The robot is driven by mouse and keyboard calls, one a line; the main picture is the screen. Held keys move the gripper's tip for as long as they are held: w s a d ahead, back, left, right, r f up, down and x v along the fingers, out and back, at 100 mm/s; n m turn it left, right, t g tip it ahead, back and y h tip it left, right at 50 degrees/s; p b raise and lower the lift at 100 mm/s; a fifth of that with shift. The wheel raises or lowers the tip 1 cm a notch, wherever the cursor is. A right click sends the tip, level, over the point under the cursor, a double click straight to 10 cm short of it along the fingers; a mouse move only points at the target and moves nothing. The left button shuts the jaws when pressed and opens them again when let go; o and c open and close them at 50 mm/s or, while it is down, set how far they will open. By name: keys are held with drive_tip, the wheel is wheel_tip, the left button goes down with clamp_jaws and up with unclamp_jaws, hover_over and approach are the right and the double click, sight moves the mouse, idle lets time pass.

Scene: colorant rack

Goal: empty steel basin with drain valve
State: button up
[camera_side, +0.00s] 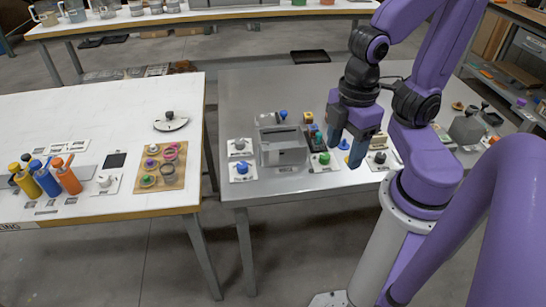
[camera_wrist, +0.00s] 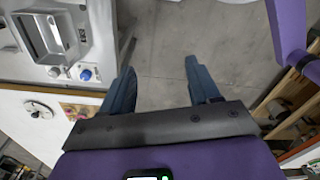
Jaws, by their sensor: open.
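A grey steel box-shaped basin (camera_side: 283,157) stands on the grey table, left of my gripper in the side view. In the wrist view, the basin (camera_wrist: 24,38) is at the upper left, and its opening faces up. Its contents cannot be made out. A blue knob (camera_side: 242,167) and a pale grey knob (camera_side: 239,144) sit on white plates beside it. They also show in the wrist view as a blue knob (camera_wrist: 86,75) and a pale knob (camera_wrist: 54,72). Which control drains the basin is unclear. My gripper (camera_side: 346,145) is open and empty, with its fingers (camera_wrist: 160,70) apart over floor in the wrist view.
Several small coloured items and a green knob (camera_side: 324,158) stand between basin and gripper. Another blue knob (camera_side: 283,114) is behind the basin. A white table (camera_side: 110,115) at left, across a gap, holds bottles and a brown board (camera_side: 160,184).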

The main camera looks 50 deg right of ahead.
idle(0.3)
drive_tip(key=w+a+m, duration=0.3)
drive_tip(key=w+m, duration=0.4)
drive_tip(key=w, duration=0.2)
drive_tip(key=m, duration=2.1)
hover_over(240, 141)
wheel_tip(240, 141, down, 6)
wheel_tip(240, 141, down, 17)
drive_tip(key=shift+w+r, duration=0.1)
drive_tip(key=c, duration=1)
